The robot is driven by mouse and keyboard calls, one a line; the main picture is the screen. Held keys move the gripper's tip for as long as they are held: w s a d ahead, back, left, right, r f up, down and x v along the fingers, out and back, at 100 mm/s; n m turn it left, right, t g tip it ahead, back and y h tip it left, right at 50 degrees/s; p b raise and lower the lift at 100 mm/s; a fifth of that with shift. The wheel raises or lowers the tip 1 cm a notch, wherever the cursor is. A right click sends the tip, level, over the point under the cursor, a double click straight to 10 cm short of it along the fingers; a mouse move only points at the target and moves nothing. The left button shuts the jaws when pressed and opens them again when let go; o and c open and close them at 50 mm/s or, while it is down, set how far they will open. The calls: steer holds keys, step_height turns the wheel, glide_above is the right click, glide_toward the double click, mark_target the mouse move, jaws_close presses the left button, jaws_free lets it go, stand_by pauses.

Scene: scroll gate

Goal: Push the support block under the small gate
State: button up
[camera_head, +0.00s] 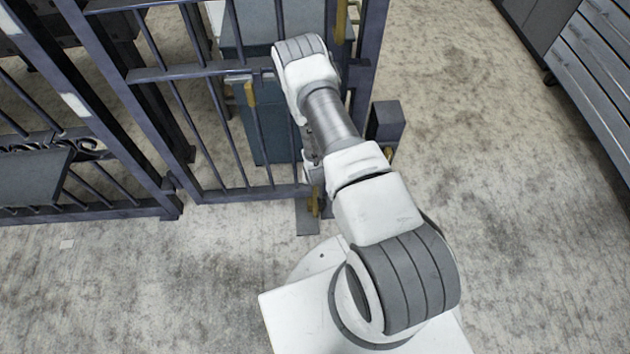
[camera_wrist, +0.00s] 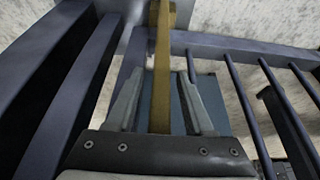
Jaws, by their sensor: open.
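The small gate (camera_head: 250,193) is a dark blue-grey barred panel in the head view, with brass fittings. My arm crosses in front of its right side and hides part of it. A brass bar (camera_wrist: 162,60) runs upright in the wrist view. My gripper (camera_wrist: 162,74) is open, with its grey fingers on either side of this bar in the picture; I cannot tell whether they touch it. In the head view the fingers are hidden by my arm. I cannot surely identify the support block; a dark block (camera_head: 386,118) stands just right of the gate's right post.
A blue-grey box-like body (camera_head: 262,135) stands behind the gate bars. A brass latch-like piece (camera_head: 250,93) hangs on the gate. More fence with scrollwork (camera_head: 65,145) stands at the left. A drawer cabinet (camera_head: 595,70) is at the upper right. The floor between is clear.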

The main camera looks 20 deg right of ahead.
jaws_close()
stand_by(1.4)
